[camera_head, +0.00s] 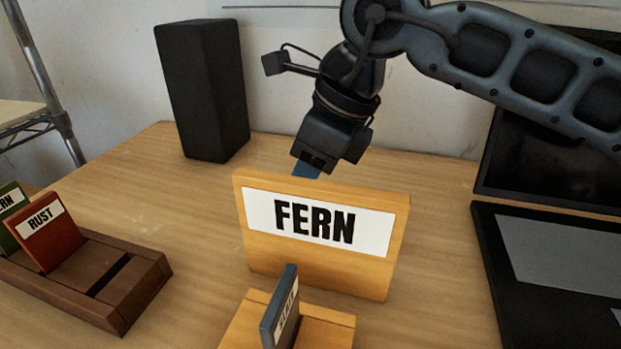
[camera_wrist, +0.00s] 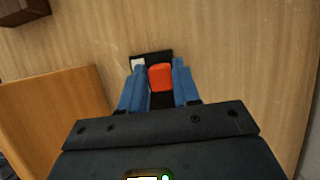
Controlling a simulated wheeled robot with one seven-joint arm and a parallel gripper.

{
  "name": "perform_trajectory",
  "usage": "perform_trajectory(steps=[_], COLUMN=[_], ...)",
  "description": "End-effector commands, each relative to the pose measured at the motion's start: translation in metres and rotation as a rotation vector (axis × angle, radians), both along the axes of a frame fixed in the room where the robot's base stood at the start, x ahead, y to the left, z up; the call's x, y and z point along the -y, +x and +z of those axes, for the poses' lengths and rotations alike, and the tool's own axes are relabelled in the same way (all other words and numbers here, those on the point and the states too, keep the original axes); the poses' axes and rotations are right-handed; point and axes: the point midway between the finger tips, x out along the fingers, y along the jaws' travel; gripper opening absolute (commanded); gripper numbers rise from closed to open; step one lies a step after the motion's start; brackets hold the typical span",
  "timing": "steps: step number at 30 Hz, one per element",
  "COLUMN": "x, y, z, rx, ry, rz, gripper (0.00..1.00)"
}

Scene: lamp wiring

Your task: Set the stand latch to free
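In the wrist view, an orange-red knob (camera_wrist: 160,77) sits on a small black plate (camera_wrist: 152,57) on the wooden table, with a white patch at the plate's left. I take this to be the latch. My gripper's (camera_wrist: 159,80) two blue fingers stand on either side of the knob, very close to its sides. I cannot tell whether they press on it. In the head view my gripper (camera_head: 308,170) points down behind the FERN board (camera_head: 320,268). That board hides the latch and the fingertips there.
A black speaker (camera_head: 203,90) stands behind left. A brown rack (camera_head: 125,290) with a red RUST card (camera_head: 48,240) and a green card (camera_head: 12,210) is at left. A wooden holder (camera_head: 335,330) with a grey card (camera_head: 279,310) is in front. A laptop (camera_head: 555,260) is at right.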

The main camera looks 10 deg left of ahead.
Motion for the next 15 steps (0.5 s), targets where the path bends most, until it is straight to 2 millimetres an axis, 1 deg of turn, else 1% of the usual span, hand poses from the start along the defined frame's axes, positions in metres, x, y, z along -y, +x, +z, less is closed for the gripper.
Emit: perform_trajectory(steps=[1, 6, 15], x=[0.0000, 0.0006, 0.0023], y=[-0.0003, -0.0004, -0.0003], z=[-0.0002, -0.0006, 0.0019], rx=[-0.001, -0.002, -0.002], ry=[-0.001, -0.002, -0.003], rz=[0.000, 0.001, 0.001], gripper=[0.36, 0.53, 0.53])
